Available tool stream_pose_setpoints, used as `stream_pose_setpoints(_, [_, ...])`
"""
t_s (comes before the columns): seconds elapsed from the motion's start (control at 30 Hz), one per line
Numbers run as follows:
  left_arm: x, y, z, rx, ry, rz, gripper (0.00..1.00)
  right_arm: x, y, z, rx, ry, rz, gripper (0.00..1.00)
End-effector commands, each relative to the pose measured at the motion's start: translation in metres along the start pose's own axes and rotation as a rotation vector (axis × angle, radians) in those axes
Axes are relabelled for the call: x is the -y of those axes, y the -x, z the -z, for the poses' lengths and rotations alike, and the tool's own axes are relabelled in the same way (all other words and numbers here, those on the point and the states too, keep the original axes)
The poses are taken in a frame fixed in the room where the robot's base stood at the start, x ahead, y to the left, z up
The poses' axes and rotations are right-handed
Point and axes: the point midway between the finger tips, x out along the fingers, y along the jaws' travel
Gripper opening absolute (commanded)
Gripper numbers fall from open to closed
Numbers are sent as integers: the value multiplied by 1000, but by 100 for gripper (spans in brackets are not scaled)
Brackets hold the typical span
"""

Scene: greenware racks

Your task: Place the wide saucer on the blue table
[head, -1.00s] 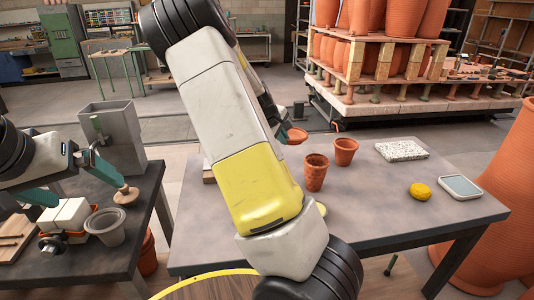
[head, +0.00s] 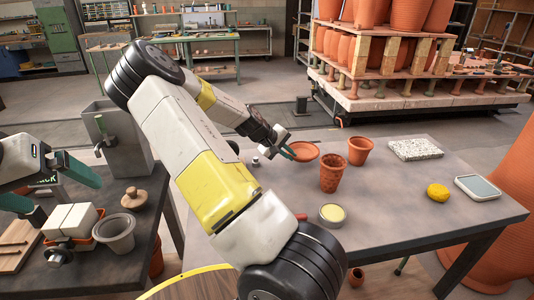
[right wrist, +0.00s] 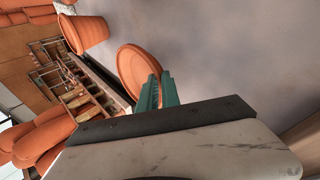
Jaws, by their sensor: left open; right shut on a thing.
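The wide saucer is a shallow terracotta dish (head: 304,150). My right gripper (head: 290,153) is shut on its left rim at the back of the grey table (head: 400,215). In the right wrist view the green fingers (right wrist: 160,92) grip the rim of the saucer (right wrist: 136,68). I cannot tell whether its underside touches the tabletop. No clearly blue tabletop shows; this table looks grey. My left gripper (head: 72,200) is open and empty over the dark left table (head: 95,270).
Two terracotta pots (head: 359,151) (head: 333,173) stand right of the saucer. A yellow-topped tin (head: 333,213), a speckled slab (head: 414,149), a yellow sponge (head: 438,192) and a grey-topped tray (head: 478,187) also occupy the table. Its front middle is clear.

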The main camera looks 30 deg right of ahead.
Motion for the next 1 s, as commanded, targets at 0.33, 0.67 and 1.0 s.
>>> stream_pose_setpoints(0.33, [0, 0, 0, 0, 0, 0, 98, 23, -25, 0, -1, 0, -1, 0])
stream_pose_setpoints(0.67, [0, 0, 0, 0, 0, 0, 98, 25, -27, 0, -1, 0, 0, 16])
stream_pose_setpoints(1.0, [0, 0, 0, 0, 0, 0, 98, 24, -21, 1, -3, 2, 0, 16])
